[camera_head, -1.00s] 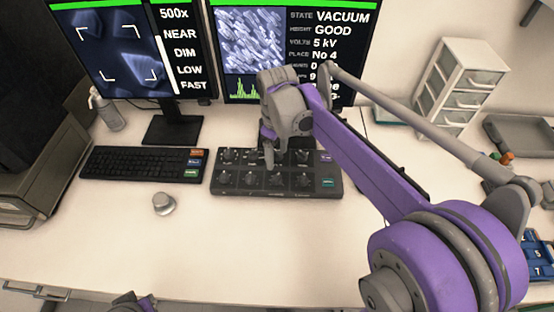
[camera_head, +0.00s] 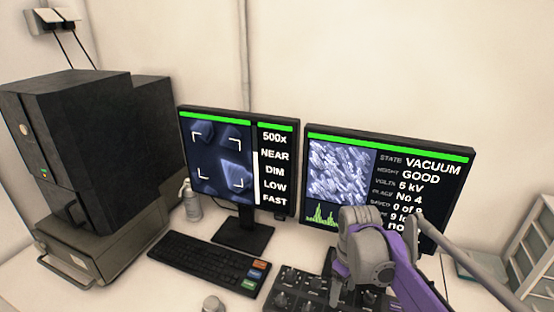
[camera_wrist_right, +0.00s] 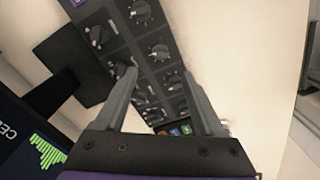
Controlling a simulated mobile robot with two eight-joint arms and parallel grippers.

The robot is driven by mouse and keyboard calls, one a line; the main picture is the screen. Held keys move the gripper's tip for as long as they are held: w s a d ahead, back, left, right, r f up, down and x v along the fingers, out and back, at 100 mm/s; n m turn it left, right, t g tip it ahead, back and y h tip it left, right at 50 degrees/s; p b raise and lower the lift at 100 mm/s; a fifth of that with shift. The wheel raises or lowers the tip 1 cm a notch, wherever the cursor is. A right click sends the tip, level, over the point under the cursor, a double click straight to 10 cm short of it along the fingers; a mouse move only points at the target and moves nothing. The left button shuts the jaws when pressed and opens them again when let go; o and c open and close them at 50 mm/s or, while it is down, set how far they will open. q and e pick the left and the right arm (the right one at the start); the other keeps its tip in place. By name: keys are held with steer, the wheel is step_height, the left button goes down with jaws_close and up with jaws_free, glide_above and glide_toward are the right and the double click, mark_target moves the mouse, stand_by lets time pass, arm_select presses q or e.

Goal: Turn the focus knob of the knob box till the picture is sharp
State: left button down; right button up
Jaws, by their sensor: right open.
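The knob box (camera_head: 291,287) is a dark panel with several black knobs, partly cut off at the bottom of the head view. In the right wrist view the knob box (camera_wrist_right: 121,38) runs diagonally under my right gripper (camera_wrist_right: 160,85). The gripper is open, its two fingers spread over the panel with knobs between and beyond them. In the head view my right gripper (camera_head: 340,275) is over the box's right part. The left screen (camera_head: 222,160) shows a dim bluish picture with corner marks and the words 500x, NEAR, DIM, LOW, FAST. My left gripper is out of view.
The right screen (camera_head: 385,185) reads VACUUM, GOOD, 5 kV. A keyboard (camera_head: 207,262) lies left of the box. A spray bottle (camera_head: 191,203) and a large dark microscope unit (camera_head: 95,150) stand further left. White drawers (camera_head: 537,240) are at the right.

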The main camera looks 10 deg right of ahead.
stand_by(0.7)
steer(key=s+a+f+m+t, duration=0.2)
steer(key=s+a+m, duration=0.1)
steer(key=s, duration=0.4)
steer(key=s+a+f+m+t, duration=0.2)
steer(key=s+a+f+m, duration=0.15)
steer(key=s, duration=0.35)
steer(key=w+d+r+m+g+p, duration=0.1)
steer(key=w+d+r+m+g, duration=0.15)
steer(key=w+m, duration=0.4)
steer(key=w+d+r+m+g+p, duration=0.1)
steer(key=w+d+r+m+g, duration=0.15)
steer(key=w+d+m, duration=0.4)
steer(key=shift+n+t, duration=0.5)
steer(key=shift+n, duration=0.15)
steer(key=a+f, duration=0.1)
steer(key=f, duration=0.2)
steer(key=a+f+b, duration=0.1)
steer(key=f, duration=0.2)
steer(key=w+f, duration=0.1)
steer(key=f, duration=0.3)
steer(key=shift+a, duration=0.4)
steer(key=shift+r, duration=0.1)
steer(key=shift+c, duration=0.3)
jaws_close()
